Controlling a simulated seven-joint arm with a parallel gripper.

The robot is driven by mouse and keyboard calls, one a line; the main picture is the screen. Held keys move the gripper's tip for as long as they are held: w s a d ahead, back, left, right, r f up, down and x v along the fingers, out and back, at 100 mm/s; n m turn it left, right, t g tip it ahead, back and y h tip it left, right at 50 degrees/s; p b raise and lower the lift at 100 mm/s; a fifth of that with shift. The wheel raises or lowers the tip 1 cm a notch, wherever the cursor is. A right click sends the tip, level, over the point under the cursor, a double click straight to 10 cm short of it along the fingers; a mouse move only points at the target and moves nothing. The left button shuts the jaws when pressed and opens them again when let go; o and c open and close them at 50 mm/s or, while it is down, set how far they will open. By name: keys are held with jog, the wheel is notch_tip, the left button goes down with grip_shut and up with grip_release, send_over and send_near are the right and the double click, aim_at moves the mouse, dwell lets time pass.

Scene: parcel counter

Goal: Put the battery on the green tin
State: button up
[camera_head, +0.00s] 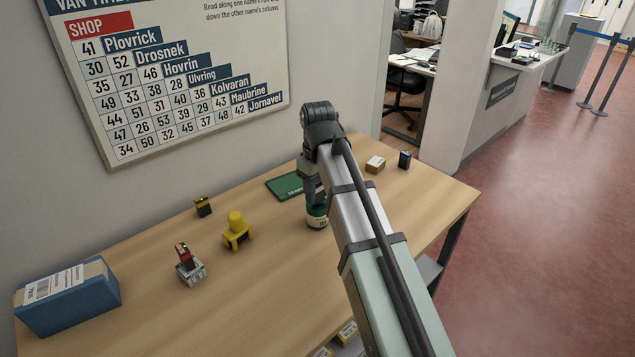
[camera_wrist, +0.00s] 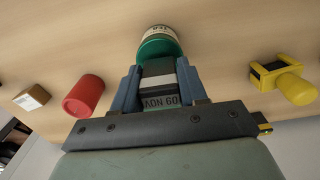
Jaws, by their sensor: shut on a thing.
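My gripper (camera_wrist: 160,88) is shut on a dark block with a light band and upside-down lettering, the battery (camera_wrist: 158,92). The green tin (camera_wrist: 158,46) with a pale label shows just beyond the battery in the wrist view. In the head view the green tin (camera_head: 317,217) stands upright on the table, and my gripper (camera_head: 314,196) points down right over it. The battery is mostly hidden by my gripper and arm there. I cannot tell whether the battery touches the tin's top.
A red cylinder (camera_wrist: 83,97) and a small brown box (camera_wrist: 32,97) stand on one side of the tin. A yellow stand (camera_head: 237,232) is on the other. A green mat (camera_head: 286,186) lies behind. A dark block (camera_head: 404,160) is at the right.

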aim_at(318, 183)
jog(key=shift+f, duration=0.3)
jog(key=o, duration=1.1)
jog(key=shift+r, duration=3.85)
